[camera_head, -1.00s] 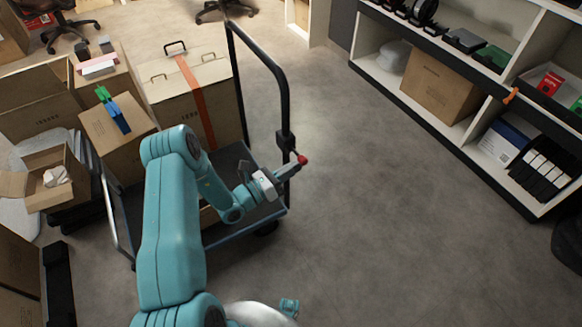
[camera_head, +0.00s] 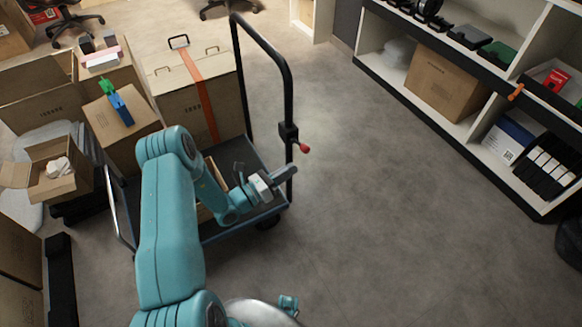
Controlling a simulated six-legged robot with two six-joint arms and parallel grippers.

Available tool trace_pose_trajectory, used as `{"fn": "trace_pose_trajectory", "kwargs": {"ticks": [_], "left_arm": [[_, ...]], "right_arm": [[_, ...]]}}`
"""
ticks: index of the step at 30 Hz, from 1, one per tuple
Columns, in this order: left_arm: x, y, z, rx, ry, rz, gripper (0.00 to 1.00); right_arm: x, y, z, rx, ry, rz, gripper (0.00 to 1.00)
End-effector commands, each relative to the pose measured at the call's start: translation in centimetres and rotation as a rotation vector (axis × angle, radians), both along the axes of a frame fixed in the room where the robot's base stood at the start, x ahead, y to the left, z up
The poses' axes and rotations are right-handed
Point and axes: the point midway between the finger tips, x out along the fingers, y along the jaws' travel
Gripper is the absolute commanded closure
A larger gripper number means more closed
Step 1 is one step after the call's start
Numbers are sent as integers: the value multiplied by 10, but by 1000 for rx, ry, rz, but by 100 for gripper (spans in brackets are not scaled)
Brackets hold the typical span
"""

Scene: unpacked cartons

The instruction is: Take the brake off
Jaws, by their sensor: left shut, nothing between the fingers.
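A flat cart (camera_head: 240,226) with a dark deck and a tall black handle (camera_head: 287,90) stands left of centre. A black block (camera_head: 288,132) is clamped on the handle's near upright. A short lever with a red knob (camera_head: 303,148) sticks out from it, down and to the right; this looks like the brake. My left gripper (camera_head: 292,171) is shut and empty, just below the red knob and apart from it in the picture. Its fingers lie in front of the upright; I cannot tell if they touch it.
A large carton (camera_head: 170,100) with an orange strap stands on the cart's far end. Other cartons, one open (camera_head: 55,185), crowd the left. Shelves (camera_head: 450,125) line the right. The grey floor (camera_head: 390,220) between is clear.

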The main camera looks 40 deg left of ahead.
Motion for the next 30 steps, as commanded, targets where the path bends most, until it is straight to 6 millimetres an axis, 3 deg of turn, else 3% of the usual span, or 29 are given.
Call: {"fn": "trace_pose_trajectory", "kwargs": {"ticks": [9,15,30], "left_arm": [[-54,24,-7,-1,4,4,100],[-79,33,-11,-1,3,2,100],[-88,34,-12,-2,1,1,100]], "right_arm": [[0,0,9,0,-1,1,57],[0,0,10,0,-1,1,57],[0,0,10,0,-1,0,57]]}}
